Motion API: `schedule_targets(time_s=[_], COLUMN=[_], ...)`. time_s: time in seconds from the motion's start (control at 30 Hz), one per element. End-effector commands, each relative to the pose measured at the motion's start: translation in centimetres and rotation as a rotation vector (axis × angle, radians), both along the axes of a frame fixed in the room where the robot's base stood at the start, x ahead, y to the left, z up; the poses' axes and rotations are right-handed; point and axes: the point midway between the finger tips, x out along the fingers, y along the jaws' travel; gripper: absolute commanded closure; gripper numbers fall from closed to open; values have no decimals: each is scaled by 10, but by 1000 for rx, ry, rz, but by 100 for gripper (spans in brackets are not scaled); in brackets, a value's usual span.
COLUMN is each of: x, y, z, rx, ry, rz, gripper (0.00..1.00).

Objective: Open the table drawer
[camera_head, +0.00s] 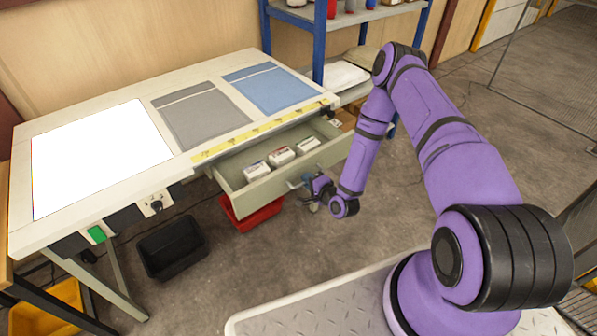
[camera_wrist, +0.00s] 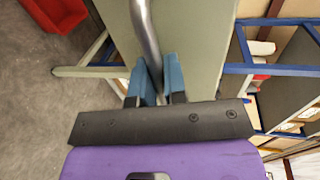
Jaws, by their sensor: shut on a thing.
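The table drawer (camera_head: 236,181) is pulled out from under the white table (camera_head: 110,108), and three small boxes show inside it. In the wrist view the drawer's pale green front (camera_wrist: 205,40) fills the upper middle. Its curved metal handle (camera_wrist: 146,38) runs down between my gripper's blue fingers (camera_wrist: 158,80), which are shut on it. In the head view my gripper (camera_head: 304,183) is at the handle on the drawer front, and the arm partly hides the fingers.
A red bin (camera_head: 252,213) and a black bin (camera_head: 172,248) stand on the floor below the table. A yellow bin (camera_head: 52,308) is at lower left. A blue-framed shelf (camera_head: 319,40) stands behind the table's right end. Grey and blue fabric pieces lie on the tabletop.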

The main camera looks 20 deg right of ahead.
Motion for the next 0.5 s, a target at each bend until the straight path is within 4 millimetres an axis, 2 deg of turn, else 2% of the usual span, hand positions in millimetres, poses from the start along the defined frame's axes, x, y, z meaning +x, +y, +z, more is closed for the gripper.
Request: schedule_targets(time_s=[0.2, 0.5], x=[-28, -41], y=[-9, -13], z=[0, 0], rx=[1, 0], ry=[1, 0], rz=[-1, 1], gripper=[100, 100])
